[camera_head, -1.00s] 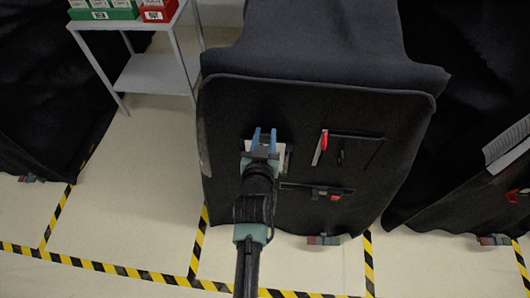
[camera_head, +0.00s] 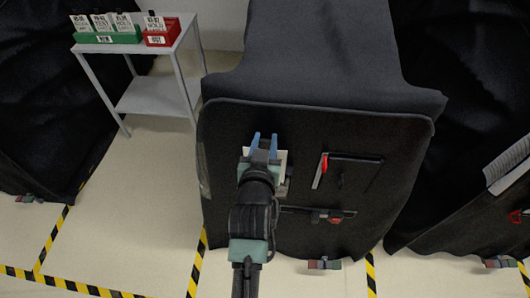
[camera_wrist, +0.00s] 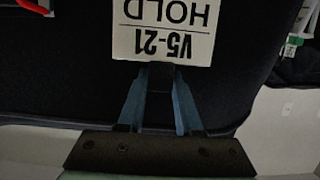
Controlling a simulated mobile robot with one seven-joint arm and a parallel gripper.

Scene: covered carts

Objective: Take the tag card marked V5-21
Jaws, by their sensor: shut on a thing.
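The tag card marked V5-21 (camera_wrist: 165,30) is white with black print, reading V5-21 and HOLD upside down in the wrist view. A small dark piece at its edge sits between the blue fingertips of my gripper (camera_wrist: 161,74), which is shut on it. In the head view my gripper (camera_head: 264,139) is in front of the black cover's left part, and a pale part of the card (camera_head: 281,160) shows beside it. Most of the card is hidden there by my gripper. I cannot tell whether the card touches the cover.
The covered cart (camera_head: 300,230) has a dark frame with a red piece (camera_head: 323,164) and a bar with a red piece (camera_head: 335,219). At left a grey shelf (camera_head: 150,93) bears a green box (camera_head: 105,38) and a red box (camera_head: 160,40) holding cards. Another covered cart stands at right.

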